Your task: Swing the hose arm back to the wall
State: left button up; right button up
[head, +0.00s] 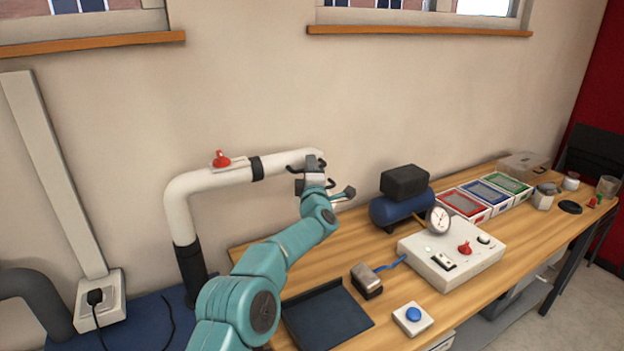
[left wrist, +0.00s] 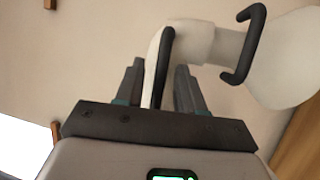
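The hose arm (head: 215,180) is a white pipe that rises from a black sleeve, bends, and runs right along the wall. It carries a red valve handle (head: 221,159) and a black ring. My left gripper (head: 318,172) is at its right end and hides part of it. In the left wrist view, a black handle (left wrist: 163,68) on the hose arm's white end piece (left wrist: 285,65) lies between the fingers of my left gripper (left wrist: 160,66). The fingers stand apart, with a gap on the left of the handle. A second black handle (left wrist: 243,45) is to the right. My right gripper is not in view.
The wall behind the hose arm is clear.

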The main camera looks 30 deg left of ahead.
pick_arm(q)
jog(key=shift+s+d+f, duration=0.1)
jog(key=shift+s+d, duration=0.05)
jog(key=shift+s, duration=0.05)
jog(key=b+v, duration=0.7)
jog(key=v, duration=0.9)
jog(key=shift+b, duration=0.35)
jog(key=shift+r, duration=0.2)
